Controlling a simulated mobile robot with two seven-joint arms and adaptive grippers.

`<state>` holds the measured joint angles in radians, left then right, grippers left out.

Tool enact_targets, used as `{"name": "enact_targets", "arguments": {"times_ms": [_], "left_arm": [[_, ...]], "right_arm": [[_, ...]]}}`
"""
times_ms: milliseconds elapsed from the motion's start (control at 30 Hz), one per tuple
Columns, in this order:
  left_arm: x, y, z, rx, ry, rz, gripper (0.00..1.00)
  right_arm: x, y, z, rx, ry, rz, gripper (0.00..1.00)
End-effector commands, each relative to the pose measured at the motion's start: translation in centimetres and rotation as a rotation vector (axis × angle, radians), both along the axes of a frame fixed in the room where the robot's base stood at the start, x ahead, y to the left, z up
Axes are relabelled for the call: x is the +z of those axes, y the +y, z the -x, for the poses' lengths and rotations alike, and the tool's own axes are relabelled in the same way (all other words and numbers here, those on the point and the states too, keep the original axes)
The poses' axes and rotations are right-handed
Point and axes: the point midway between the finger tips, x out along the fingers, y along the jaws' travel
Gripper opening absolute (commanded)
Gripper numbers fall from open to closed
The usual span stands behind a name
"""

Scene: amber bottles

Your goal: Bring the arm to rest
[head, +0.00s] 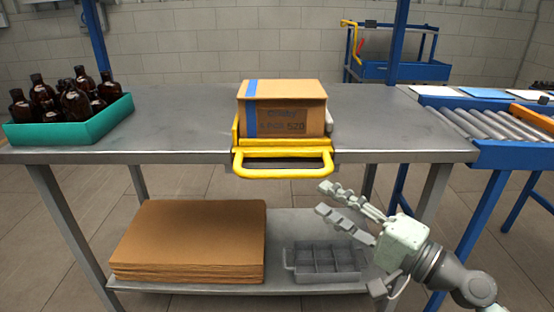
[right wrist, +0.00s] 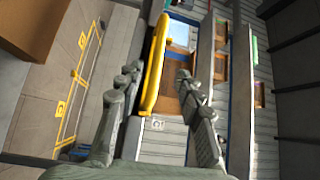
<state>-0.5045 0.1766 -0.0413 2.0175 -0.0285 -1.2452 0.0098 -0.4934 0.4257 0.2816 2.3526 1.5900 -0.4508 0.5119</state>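My right gripper (head: 324,199) is in front of the table, below and to the right of the yellow handle (head: 283,172). Its two fingers are spread apart with nothing between them. They also show spread in the right wrist view (right wrist: 158,78), where a yellow bar (right wrist: 152,65) appears beyond the gap. My left gripper is not in the head view. Several amber bottles (head: 76,103) stand in a teal tray (head: 72,127) on the left of the table. A cardboard box (head: 284,113) sits at the table's front edge behind the yellow handle.
The steel table (head: 385,125) is bare to the right of the box. Its lower shelf holds a stack of flat cardboard (head: 190,240) and a grey divided basket (head: 325,262) close to my right gripper. A roller conveyor (head: 495,125) stands at the right.

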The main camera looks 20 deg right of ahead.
Motion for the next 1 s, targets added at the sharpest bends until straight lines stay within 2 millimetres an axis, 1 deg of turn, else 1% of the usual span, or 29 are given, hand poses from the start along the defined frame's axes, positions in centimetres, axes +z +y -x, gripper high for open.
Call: {"name": "enact_targets", "arguments": {"times_ms": [67,133,167,233,267,300,367,400,467,500,567,600,700,800,900,1000], "left_arm": [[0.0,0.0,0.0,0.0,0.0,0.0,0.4],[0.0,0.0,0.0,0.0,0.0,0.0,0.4],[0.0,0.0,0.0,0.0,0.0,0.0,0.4],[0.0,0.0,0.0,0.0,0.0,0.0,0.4],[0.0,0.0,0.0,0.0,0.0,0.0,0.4],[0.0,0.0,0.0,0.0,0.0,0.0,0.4],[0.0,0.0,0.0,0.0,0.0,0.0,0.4],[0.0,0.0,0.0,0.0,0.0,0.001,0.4],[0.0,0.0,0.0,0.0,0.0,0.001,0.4],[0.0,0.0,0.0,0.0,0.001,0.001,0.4],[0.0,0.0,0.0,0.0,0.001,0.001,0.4],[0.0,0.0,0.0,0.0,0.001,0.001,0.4],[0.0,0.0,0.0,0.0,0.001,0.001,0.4],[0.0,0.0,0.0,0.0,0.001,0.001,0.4],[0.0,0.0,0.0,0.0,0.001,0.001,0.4],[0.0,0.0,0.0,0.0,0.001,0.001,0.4]], "right_arm": [[-0.3,0.1,0.0,0.0,0.002,0.008,0.37],[-1.4,0.3,-0.1,0.003,0.013,0.052,0.37],[-2.4,0.5,-0.1,0.006,0.021,0.087,0.37],[-5.5,1.0,0.0,0.015,0.052,0.204,0.37],[-7.3,1.2,0.1,0.024,0.071,0.268,0.37],[-10.0,1.5,0.3,0.04,0.101,0.365,0.37],[-14.4,1.8,0.9,0.072,0.154,0.525,0.37],[-17.5,1.9,1.6,0.099,0.193,0.636,0.37],[-22.0,1.7,2.8,0.149,0.256,0.801,0.37],[-24.8,1.4,3.8,0.186,0.3,0.909,0.37],[-28.9,0.7,5.6,0.25,0.371,1.068,0.37],[-31.3,0.2,6.9,0.295,0.417,1.168,0.37],[-36.0,-1.6,10.2,0.41,0.53,1.397,0.37],[-38.6,-3.1,12.8,0.503,0.617,1.558,0.37],[-39.7,-4.2,14.3,0.557,0.668,1.652,0.37],[-40.1,-4.6,14.9,0.577,0.688,1.689,0.37]]}}
